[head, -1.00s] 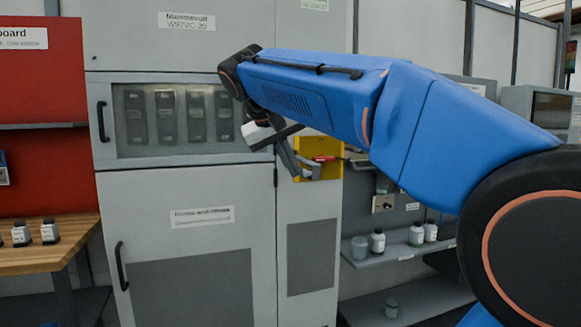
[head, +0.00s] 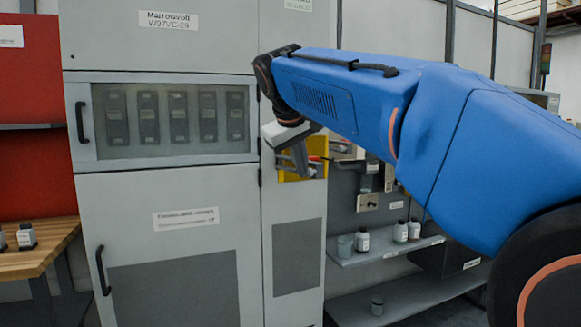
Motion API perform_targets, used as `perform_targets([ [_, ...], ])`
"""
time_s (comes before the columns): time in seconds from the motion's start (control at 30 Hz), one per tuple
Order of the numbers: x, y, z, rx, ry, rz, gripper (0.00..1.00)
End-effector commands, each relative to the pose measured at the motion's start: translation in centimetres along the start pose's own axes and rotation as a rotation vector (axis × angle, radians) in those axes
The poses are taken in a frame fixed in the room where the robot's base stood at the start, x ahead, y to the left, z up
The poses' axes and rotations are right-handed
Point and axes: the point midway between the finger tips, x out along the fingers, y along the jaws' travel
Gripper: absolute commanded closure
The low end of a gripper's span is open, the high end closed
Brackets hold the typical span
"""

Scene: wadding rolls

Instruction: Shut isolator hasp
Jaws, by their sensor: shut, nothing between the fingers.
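My gripper (head: 299,160) is at the end of my blue arm, in front of the narrow right-hand panel of the grey cabinet. Its fingers are shut with nothing seen between them. Just behind and to the right of it is a yellow plate (head: 318,172) with a small red part (head: 312,160) on it. This may be the isolator and its hasp. My gripper covers the plate's left part, so I cannot tell whether a hasp there is open or shut, or whether the fingers touch it.
The grey cabinet (head: 160,180) has a windowed door with a black handle (head: 80,122) and a lower door with another handle (head: 102,270). Shelves (head: 385,250) with bottles (head: 400,231) stand at the right. A wooden bench (head: 45,250) is at the left.

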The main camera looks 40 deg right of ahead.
Motion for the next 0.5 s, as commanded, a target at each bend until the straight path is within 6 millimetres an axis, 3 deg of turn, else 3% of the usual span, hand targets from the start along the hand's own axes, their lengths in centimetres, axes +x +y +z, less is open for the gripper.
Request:
perform_targets([
  [0.5,1.8,4.6,1.1,-0.106,0.056,-0.057,1.00],
])
